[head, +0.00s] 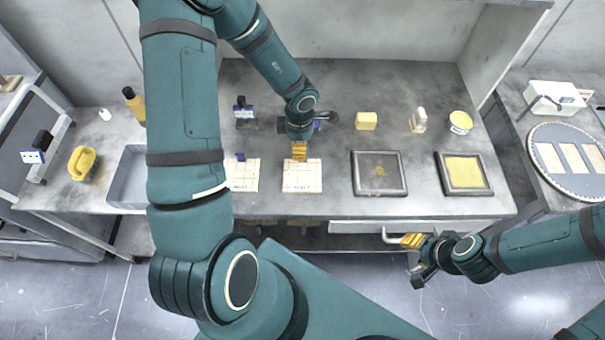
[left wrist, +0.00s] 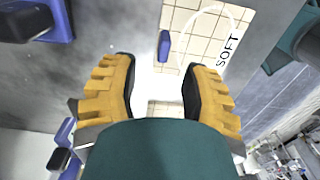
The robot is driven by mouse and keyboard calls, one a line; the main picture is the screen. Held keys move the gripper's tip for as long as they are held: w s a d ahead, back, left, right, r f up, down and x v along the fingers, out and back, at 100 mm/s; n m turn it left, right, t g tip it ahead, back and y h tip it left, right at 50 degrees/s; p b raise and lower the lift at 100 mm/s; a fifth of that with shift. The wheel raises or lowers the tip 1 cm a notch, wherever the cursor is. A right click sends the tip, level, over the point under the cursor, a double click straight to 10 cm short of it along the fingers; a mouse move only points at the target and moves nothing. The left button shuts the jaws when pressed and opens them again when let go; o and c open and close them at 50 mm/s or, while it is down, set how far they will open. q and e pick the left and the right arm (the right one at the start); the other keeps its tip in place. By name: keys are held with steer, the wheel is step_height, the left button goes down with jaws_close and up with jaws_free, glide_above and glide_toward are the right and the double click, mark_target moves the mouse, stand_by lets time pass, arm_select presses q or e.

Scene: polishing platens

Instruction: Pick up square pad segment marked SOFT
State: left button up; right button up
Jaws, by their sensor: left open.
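The square pad segment marked SOFT (left wrist: 205,35) is a cream, grid-lined square with a curved line and a small blue tab (left wrist: 164,46) at one edge. In the head view this appears to be the right-hand square pad (head: 302,178), lying flat on the bench. My left gripper (head: 299,152) is over the far edge of that pad. Its yellow ridged fingers (left wrist: 163,95) are open and apart with nothing between them, and the marked pad lies beyond the tips. My right gripper (head: 412,241) is beyond the bench's front edge, away from the pads; its finger gap is unclear.
A second grid pad (head: 243,176) with a blue tab lies to the left. Two dark-framed trays (head: 380,193) (head: 465,189) are to the right. A blue-topped stand (head: 243,112), yellow block (head: 366,121), bottle (head: 418,121) and round tub (head: 460,122) stand behind.

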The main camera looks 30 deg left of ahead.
mark_target(302, 173)
arm_select(q)
steer(key=f, duration=0.1)
steer(key=f+b, duration=0.1)
steer(key=f, duration=0.2)
steer(key=shift+d+f, duration=0.35)
steer(key=shift+d, duration=0.05)
steer(key=shift+f, duration=0.5)
jaws_close()
